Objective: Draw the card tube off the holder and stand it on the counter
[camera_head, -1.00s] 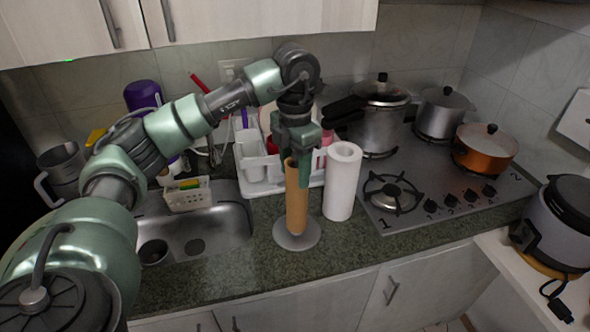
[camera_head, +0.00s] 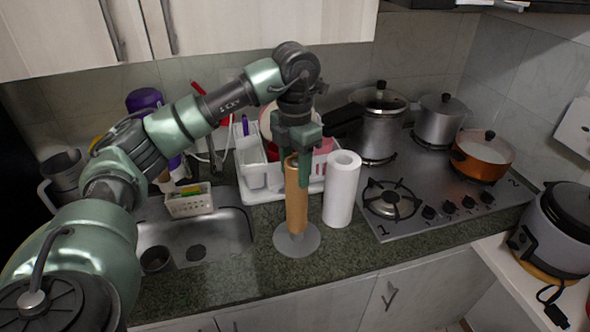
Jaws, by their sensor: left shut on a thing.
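The brown card tube (camera_head: 296,205) stands upright over the round grey base of the holder (camera_head: 311,241). My left gripper (camera_head: 297,165) comes from above and is shut on the upper part of the tube. The tube's lower end is close above the holder's base; whether it touches cannot be told. The holder's post is hidden inside the tube. The counter (camera_head: 345,252) is dark speckled stone. My right gripper is not in view.
A white paper roll (camera_head: 342,190) stands close to the right of the tube. A white dish rack (camera_head: 262,190) is behind, the sink (camera_head: 200,236) to the left, and the stove (camera_head: 440,205) with several pots to the right. A strip of counter in front is free.

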